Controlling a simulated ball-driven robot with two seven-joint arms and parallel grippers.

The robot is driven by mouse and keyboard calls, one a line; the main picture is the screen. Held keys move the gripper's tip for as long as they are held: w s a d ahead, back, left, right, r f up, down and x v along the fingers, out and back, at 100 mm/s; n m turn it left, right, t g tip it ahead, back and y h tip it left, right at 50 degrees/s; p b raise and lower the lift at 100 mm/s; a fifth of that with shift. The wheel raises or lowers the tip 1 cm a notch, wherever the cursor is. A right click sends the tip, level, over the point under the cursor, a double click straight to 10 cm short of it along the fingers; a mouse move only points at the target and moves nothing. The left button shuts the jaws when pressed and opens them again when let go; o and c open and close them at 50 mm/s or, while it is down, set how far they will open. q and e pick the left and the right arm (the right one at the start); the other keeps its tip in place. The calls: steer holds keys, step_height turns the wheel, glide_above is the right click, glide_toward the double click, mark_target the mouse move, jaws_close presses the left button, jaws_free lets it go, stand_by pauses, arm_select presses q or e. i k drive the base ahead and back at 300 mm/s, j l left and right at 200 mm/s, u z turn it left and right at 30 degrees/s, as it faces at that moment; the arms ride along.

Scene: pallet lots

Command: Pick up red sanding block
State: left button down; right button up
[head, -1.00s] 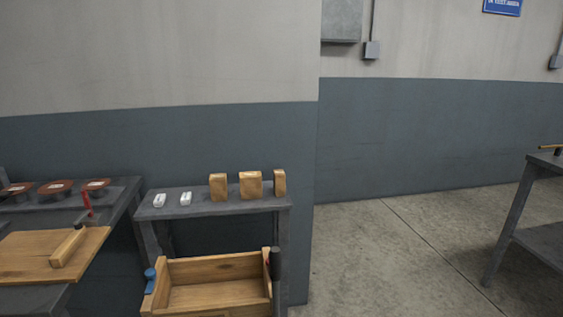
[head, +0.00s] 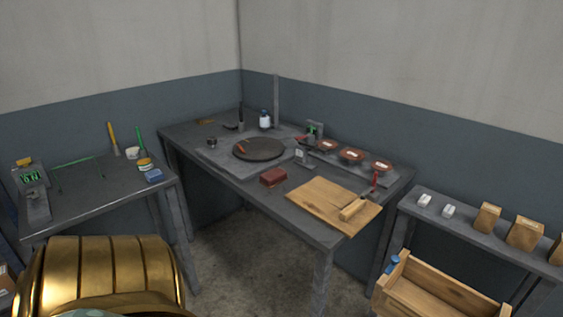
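A dark red block (head: 273,177), which looks like the red sanding block, lies on the dark grey corner workbench (head: 240,184). It sits near the bench's front edge, left of a wooden board (head: 318,204) and in front of a round dark disc (head: 259,149). It is unobstructed and nothing holds it. Neither of my grippers is in view. A gold ribbed part, likely mine, fills the lower left.
A side table (head: 100,190) on the left holds a scale (head: 33,190) and a blue block (head: 153,175). Round red-brown items (head: 351,155) line the bench's back. A shelf (head: 480,236) and wooden crate (head: 430,291) stand right. Open floor (head: 250,258) shows before the bench.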

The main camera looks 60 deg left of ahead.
mark_target(274, 177)
steer(key=u, duration=1.85)
